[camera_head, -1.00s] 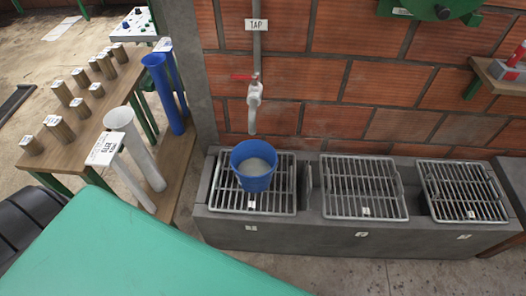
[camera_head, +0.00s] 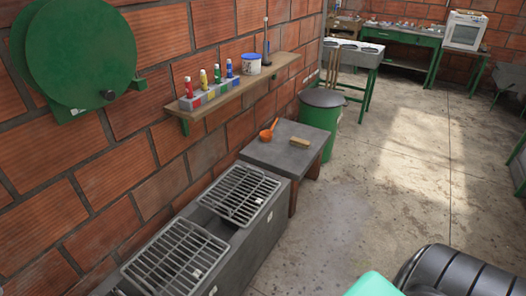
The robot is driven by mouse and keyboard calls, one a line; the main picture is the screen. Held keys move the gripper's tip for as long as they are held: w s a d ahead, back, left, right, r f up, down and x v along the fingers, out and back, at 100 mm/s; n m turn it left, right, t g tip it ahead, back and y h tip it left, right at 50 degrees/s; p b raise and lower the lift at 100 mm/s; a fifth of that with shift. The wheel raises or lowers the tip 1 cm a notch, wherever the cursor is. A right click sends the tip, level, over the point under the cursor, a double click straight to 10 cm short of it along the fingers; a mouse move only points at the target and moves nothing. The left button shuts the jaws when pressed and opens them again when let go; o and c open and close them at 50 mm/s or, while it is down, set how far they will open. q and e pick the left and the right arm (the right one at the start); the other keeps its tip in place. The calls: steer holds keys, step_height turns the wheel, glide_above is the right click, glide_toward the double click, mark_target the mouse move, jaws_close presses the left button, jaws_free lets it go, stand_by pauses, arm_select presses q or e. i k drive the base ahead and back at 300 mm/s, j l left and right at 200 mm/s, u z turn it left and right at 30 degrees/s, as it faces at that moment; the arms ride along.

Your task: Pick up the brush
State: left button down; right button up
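A tan, block-shaped object that looks like a brush (camera_head: 300,142) lies on a low dark grey table (camera_head: 262,152) against the brick wall. An orange scoop or ladle (camera_head: 268,132) lies to its left on the same table, apart from it. A thin upright handled item (camera_head: 266,38) stands on the wall shelf; I cannot tell whether it is also a brush. Neither of my grippers is in view.
Grey basins with metal grates (camera_head: 178,262) run along the wall left of the table. A wall shelf (camera_head: 240,84) holds small bottles and a white tub (camera_head: 251,64). A green bin (camera_head: 322,115) stands behind the table.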

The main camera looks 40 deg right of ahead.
mark_target(300, 142)
steer(key=z, duration=1.5)
steer(key=i+l, duration=0.1)
steer(key=l, duration=0.85)
steer(key=l+u, duration=0.1)
steer(key=l, duration=0.85)
steer(key=i+l+u, duration=0.15)
steer(key=i+l, duration=1.2)
